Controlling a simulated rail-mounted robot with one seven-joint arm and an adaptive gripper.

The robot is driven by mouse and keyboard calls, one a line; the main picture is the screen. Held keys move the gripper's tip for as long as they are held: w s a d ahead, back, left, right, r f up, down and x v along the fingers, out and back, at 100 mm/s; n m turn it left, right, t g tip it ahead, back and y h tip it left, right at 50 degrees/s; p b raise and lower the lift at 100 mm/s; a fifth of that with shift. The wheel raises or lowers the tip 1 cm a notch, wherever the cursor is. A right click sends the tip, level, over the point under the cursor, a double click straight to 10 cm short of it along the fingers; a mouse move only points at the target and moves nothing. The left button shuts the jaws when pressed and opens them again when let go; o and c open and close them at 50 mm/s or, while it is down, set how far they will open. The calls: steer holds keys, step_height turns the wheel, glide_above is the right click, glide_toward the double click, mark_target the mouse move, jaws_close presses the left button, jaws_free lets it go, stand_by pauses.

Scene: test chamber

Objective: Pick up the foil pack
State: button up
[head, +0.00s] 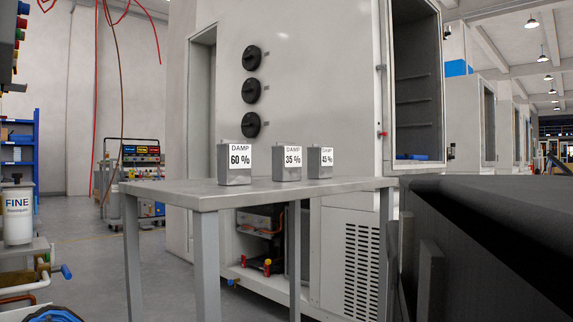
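I cannot make out a foil pack in the head view. Three small grey boxes stand upright in a row on a grey metal table (190,188). Their white labels read DAMP 60 % on the left box (235,178), DAMP 35 % on the middle box (286,174), and DAMP with what looks like 45 % on the right box (319,170). My gripper is not in view.
Behind the table stands a large pale cabinet (310,80) with three black knobs (251,90) and an open shelved bay (412,110). A white canister marked FINE (17,215) stands at the left. The tabletop's front left is bare. A dark shape blocks the lower right.

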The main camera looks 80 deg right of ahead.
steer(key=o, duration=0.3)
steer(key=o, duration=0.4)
